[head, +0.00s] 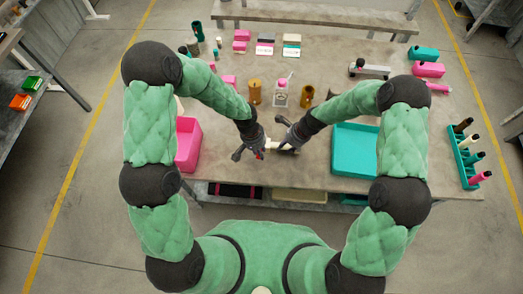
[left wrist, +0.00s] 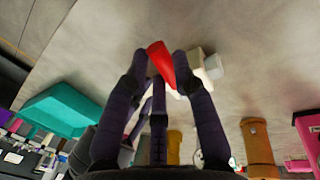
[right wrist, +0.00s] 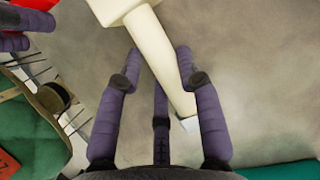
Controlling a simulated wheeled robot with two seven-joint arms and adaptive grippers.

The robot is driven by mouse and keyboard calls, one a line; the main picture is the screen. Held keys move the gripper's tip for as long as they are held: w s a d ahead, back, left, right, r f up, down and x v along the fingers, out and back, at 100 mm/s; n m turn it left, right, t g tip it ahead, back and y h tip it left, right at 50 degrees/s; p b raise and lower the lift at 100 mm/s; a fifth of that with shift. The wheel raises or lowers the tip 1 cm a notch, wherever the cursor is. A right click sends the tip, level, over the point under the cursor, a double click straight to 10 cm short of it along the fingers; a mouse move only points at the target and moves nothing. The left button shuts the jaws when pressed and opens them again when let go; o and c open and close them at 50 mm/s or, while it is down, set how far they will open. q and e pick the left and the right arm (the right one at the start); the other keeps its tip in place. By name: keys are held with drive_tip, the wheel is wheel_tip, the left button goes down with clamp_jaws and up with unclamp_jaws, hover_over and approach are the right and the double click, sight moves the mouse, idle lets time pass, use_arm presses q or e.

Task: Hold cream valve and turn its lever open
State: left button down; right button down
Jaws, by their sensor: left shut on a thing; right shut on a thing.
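The cream valve (head: 287,151) is at the front middle of the table, between my two grippers. In the right wrist view its long cream pipe (right wrist: 165,58) runs between the fingers of my right gripper (right wrist: 157,62), which is shut on it. The red lever (left wrist: 160,62) is between the fingertips of my left gripper (left wrist: 161,66), which is shut on it. The lever is only a small red spot in the head view (head: 260,156). The valve body behind the lever is partly hidden in the left wrist view.
A pink bin (head: 188,146) stands left of the grippers and a teal bin (head: 355,150) stands right. Brown cylinders (head: 307,96) and a small pink-and-white item (head: 281,95) stand behind. A teal rack (head: 466,157) with several bottles is at the right edge.

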use_arm(q)
drive_tip(key=a+m, duration=0.1)
drive_tip(key=m, duration=0.1)
drive_tip(key=a+m, duration=0.1)
drive_tip(key=m, duration=0.1)
drive_tip(key=shift+w+a+g, duration=0.15)
drive_tip(key=shift+w+g, duration=0.15)
drive_tip(key=shift+w, duration=0.1)
drive_tip(key=m, duration=0.1)
drive_tip(key=w+a+m, duration=0.1)
drive_tip(key=m, duration=0.2)
drive_tip(key=shift+w+a+g+y, duration=0.15)
drive_tip(key=shift+a+g+y, duration=0.15)
drive_tip(key=shift+y, duration=0.1)
drive_tip(key=m, duration=0.2)
drive_tip(key=w+a+m, duration=0.1)
drive_tip(key=shift+w+m, duration=0.3)
drive_tip(key=shift+m, duration=0.1)
drive_tip(key=shift+w+a+m+g+y, duration=0.15)
drive_tip(key=shift+w+m+y, duration=0.35)
drive_tip(key=shift+m, duration=0.65)
drive_tip(key=shift+w+a+m+g+y, duration=0.1)
drive_tip(key=shift+w+m+g+y, duration=0.1)
drive_tip(key=shift+w+m, duration=0.75)
drive_tip(key=shift+s+m, duration=0.25)
drive_tip(key=shift+m, duration=0.05)
drive_tip(key=c, duration=1)
unclamp_jaws()
drive_tip(key=shift+r, duration=0.1)
